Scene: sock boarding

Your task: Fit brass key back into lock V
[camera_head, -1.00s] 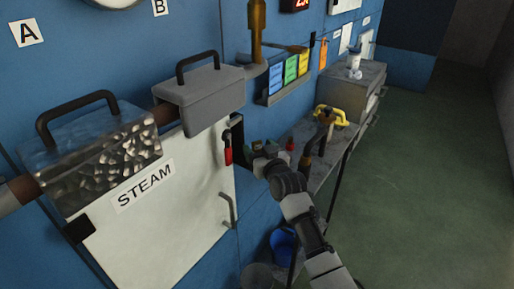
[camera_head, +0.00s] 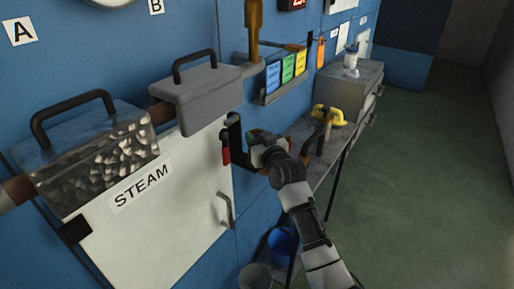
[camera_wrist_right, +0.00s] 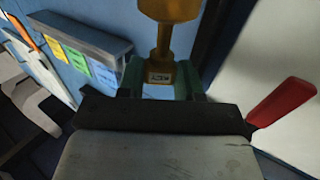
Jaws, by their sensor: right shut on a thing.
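My right gripper (camera_head: 254,138) is in front of the blue wall, just right of the steam door. The hand hides the key in the head view. A dark fitting (camera_head: 236,132) with a red handle (camera_head: 226,152) is on the wall just left of the gripper. The red handle also shows in the right wrist view (camera_wrist_right: 282,102). I can read no V mark, so I cannot tell which fitting is lock V. My left gripper is out of view.
The white steam door (camera_head: 165,215) and grey lidded boxes (camera_head: 195,98) are to the left. Coloured cards (camera_head: 287,70) hang above the gripper. A narrow bench (camera_head: 322,165) with a yellow-handled valve (camera_head: 328,116) is to the right. A blue bucket (camera_head: 281,245) stands below.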

